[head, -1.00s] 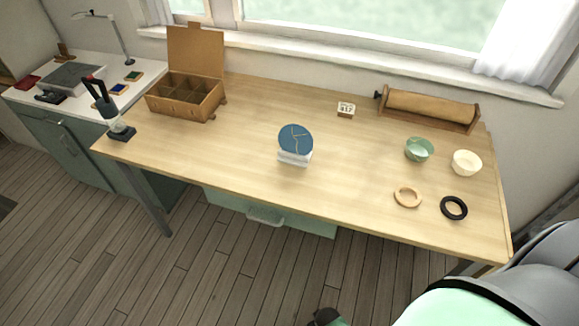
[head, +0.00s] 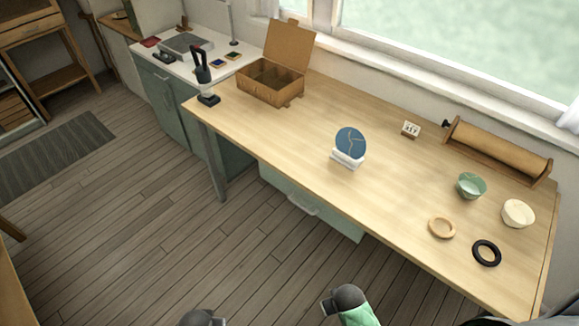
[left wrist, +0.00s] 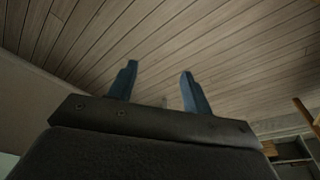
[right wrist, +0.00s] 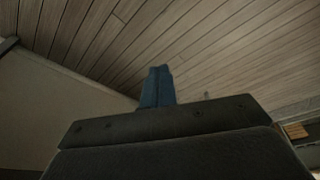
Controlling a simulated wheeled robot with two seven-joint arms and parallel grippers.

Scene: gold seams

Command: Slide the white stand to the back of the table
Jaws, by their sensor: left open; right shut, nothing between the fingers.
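The white stand (head: 347,160) is on the wooden table (head: 290,130), around the middle of its length and toward the front edge. It holds a round blue plate (head: 351,141) with gold seams, tilted upright. In the left wrist view my left gripper (left wrist: 158,80) is open and empty, with floorboards beyond it. In the right wrist view my right gripper (right wrist: 160,72) is shut with nothing in it. In the head view only dark and green parts of my arms show at the bottom, well short of the table; neither gripper's fingers can be made out there.
An open wooden box (head: 272,87) stands at the table's back left, a black-handled tool (head: 205,72) left of it. A number block (head: 411,129) and paper roll holder (head: 497,146) line the back. Behind the stand is clear.

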